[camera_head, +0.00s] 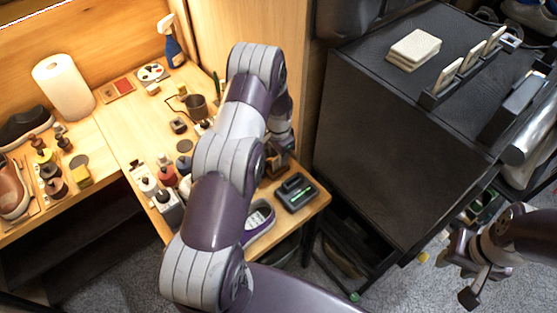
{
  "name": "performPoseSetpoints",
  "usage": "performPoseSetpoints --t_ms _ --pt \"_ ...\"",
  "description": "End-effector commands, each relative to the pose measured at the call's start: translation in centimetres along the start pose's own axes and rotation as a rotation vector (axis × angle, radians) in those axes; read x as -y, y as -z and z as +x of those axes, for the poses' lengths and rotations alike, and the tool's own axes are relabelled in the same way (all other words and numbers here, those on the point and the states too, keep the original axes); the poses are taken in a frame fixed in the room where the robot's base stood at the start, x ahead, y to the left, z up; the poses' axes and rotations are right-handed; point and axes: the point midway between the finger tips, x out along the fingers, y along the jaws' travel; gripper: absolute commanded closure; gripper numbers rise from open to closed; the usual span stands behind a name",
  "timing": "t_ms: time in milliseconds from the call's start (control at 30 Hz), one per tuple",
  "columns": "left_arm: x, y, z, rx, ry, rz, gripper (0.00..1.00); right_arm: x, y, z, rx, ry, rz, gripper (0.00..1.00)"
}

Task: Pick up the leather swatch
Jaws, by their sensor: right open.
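A flat piece with reddish-brown squares (117,88) lies at the back of the wooden workbench and may be the leather swatch; it is too small to be sure. My left arm reaches over the bench from the bottom middle. My left gripper (275,165) is low over the bench's right part, mostly behind my own arm, so its fingers and anything between them cannot be made out.
The wooden bench (118,125) holds a paper roll (64,87), a spray bottle (173,45), several small bottles, a purple sneaker (259,217) and a black device (296,192). The black cabinet (370,75) carries beige pads (414,48) and upright pieces in a holder.

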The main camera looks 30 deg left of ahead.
Motion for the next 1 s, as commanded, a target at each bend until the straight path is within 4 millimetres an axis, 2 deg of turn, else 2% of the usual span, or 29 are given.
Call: performPoseSetpoints --t_ms 100,300,367,400,433,767,867,1000 --pt "0.0 0.0 1.1 0.000 -0.001 0.000 0.64 0.0 0.0 -0.3 0.001 0.000 0.000 0.57" --pt "0.0 0.0 1.3 -0.002 0.000 0.000 0.64 0.0 0.0 -0.2 0.001 0.000 0.000 0.57" --pt "0.0 0.0 1.2 -0.002 0.000 0.000 0.83 0.0 0.0 -0.2 0.001 0.000 0.000 0.57" --pt "0.0 0.0 1.2 -0.002 0.000 0.000 0.96 0.0 0.0 -0.2 0.001 0.000 0.000 0.57" --pt "0.0 0.0 1.2 -0.002 0.000 0.000 1.00 0.0 0.0 -0.2 0.001 0.000 0.000 0.57" --pt "0.0 0.1 1.0 -0.002 0.001 0.000 1.00 0.0 0.0 -0.1 0.001 0.000 0.000 0.57" --pt "0.1 0.2 -0.5 -0.006 0.004 0.000 1.00 0.0 -0.1 0.4 0.001 0.000 0.000 0.57" --pt "0.1 0.1 -4.0 -0.006 0.004 0.000 1.00 0.0 -0.2 1.3 0.001 0.000 0.000 0.57"
